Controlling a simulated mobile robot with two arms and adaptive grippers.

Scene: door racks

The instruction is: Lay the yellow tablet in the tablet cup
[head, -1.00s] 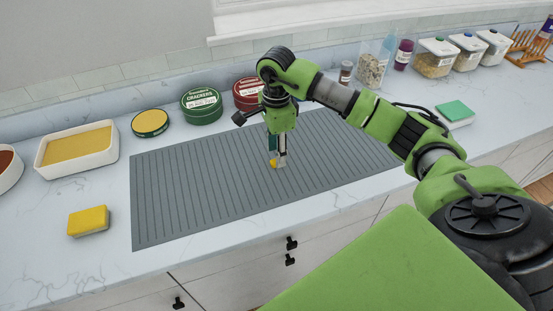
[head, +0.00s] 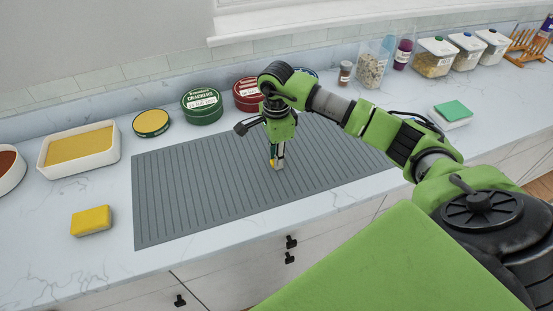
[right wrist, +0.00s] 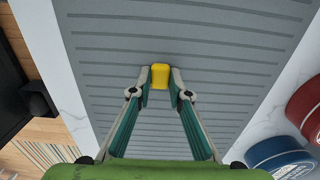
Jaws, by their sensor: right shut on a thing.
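My right gripper (head: 277,164) is low over the ribbed grey mat (head: 200,190), near its middle. Its fingers also show in the right wrist view (right wrist: 160,82), shut on a small yellow tablet (right wrist: 160,75) that sits between the tips. The tablet shows as a small yellow patch at the fingertips in the head view (head: 274,162). I cannot tell whether it touches the mat. I cannot make out a tablet cup in either view. My left gripper is not in view.
Left of the mat are a yellow sponge (head: 91,221) and a white dish with yellow filling (head: 42,160). Behind it stand a yellow round tin (head: 151,123), a green tin (head: 202,106) and a red tin (head: 247,95). Jars and tubs stand at the back right. Much of the mat is clear.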

